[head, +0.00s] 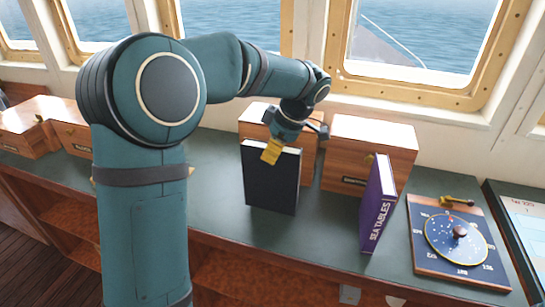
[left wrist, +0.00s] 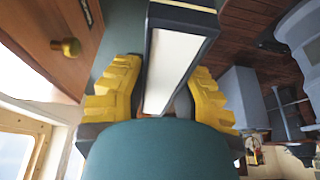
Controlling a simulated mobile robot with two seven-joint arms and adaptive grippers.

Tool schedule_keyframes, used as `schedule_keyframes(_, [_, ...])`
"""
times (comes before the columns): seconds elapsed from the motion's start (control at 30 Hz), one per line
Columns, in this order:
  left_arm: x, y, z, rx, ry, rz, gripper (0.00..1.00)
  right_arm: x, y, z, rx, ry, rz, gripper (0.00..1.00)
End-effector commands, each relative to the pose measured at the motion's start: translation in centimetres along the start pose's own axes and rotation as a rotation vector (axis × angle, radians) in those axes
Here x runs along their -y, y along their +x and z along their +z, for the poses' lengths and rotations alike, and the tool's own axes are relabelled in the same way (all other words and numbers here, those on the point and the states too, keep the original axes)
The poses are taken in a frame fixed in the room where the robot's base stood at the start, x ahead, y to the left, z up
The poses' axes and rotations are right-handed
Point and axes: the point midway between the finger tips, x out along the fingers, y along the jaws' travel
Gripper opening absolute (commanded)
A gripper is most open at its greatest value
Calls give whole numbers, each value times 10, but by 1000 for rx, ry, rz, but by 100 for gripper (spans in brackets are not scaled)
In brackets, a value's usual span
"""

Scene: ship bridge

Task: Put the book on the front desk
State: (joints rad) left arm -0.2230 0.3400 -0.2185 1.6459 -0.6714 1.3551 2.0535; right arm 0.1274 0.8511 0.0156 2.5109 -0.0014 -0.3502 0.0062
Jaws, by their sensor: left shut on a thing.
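A dark navy book (head: 270,178) stands upright on the green-topped desk (head: 219,205) below the windows. My left gripper (head: 271,150) reaches down from above and is shut on the top of this book. In the left wrist view the yellow fingers lie on either side of the book (left wrist: 178,62), whose pale page edges face the camera. Whether the book's bottom edge touches the desk cannot be told for certain. My right gripper is not in view.
A purple book marked SEA TABLES (head: 378,205) stands to the right. Wooden boxes (head: 368,150) line the back of the desk, close behind the dark book. A round dial on a board (head: 455,240) lies farther right. The desk is clear between the two books.

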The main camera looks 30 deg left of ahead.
Motion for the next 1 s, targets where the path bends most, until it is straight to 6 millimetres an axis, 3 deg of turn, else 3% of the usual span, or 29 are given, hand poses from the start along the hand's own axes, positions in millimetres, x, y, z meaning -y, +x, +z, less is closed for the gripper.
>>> schedule_keyframes(0.1, [0, 14, 5, -1, 1, -1, 0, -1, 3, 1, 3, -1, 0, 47])
schedule_keyframes(0.47, [0, 16, 6, 0, 0, 2, 0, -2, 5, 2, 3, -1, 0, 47])
schedule_keyframes(0.5, [0, 17, 7, 0, 1, 0, 34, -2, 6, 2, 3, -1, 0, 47])
schedule_keyframes(0.57, [0, 16, 7, 0, 1, 0, 51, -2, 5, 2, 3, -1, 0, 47])
schedule_keyframes(1.0, [0, 8, 5, 0, 1, 1, 51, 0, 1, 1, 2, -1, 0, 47])
